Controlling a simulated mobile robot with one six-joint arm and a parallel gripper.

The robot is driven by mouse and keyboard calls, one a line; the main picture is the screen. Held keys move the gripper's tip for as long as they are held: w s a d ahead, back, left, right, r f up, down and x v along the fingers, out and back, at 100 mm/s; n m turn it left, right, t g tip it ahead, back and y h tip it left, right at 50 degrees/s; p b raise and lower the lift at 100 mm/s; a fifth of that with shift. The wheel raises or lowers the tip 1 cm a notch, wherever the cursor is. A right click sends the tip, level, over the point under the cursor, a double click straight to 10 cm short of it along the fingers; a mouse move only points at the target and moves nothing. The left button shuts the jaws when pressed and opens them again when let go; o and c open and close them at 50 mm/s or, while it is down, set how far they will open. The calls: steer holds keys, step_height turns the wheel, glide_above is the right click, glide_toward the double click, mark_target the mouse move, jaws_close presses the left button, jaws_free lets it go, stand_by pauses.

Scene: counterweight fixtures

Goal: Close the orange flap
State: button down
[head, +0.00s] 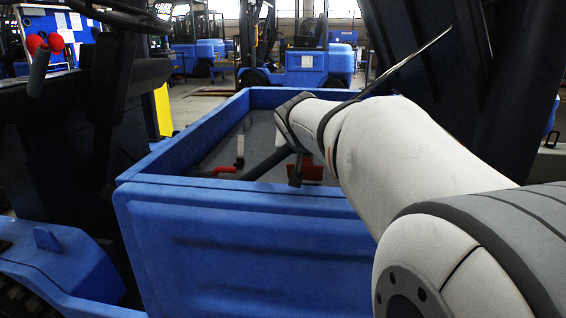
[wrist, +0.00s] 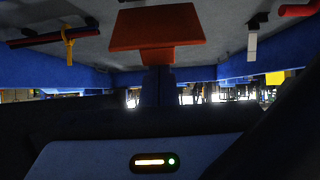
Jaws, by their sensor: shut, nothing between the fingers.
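The orange flap (head: 312,173) shows in the head view inside the blue bin, just under my arm and partly hidden by it. In the wrist view the orange flap (wrist: 157,28) is a broad flat plate at the top middle, with a narrower orange piece below it. I cannot tell how far it is open. My gripper (head: 296,181) shows in the head view as a small dark shape beside the flap's left edge, shut and empty. I cannot tell whether it touches the flap.
The blue bin (head: 240,215) has raised walls around its grey floor. A red handle (head: 224,170) and a white-tipped lever (head: 240,150) stand left of the flap. A yellow tie (wrist: 69,45) hangs on a dark red-ended bar in the wrist view. Blue forklifts (head: 310,68) stand behind.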

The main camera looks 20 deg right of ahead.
steer(key=shift+s+a+f+b, duration=0.35)
steer(key=shift+s+b, duration=0.2)
steer(key=shift+b, duration=0.15)
steer(key=shift+s+a+f+b, duration=0.2)
steer(key=shift+s+a+b, duration=0.1)
steer(key=shift+s+b, duration=0.3)
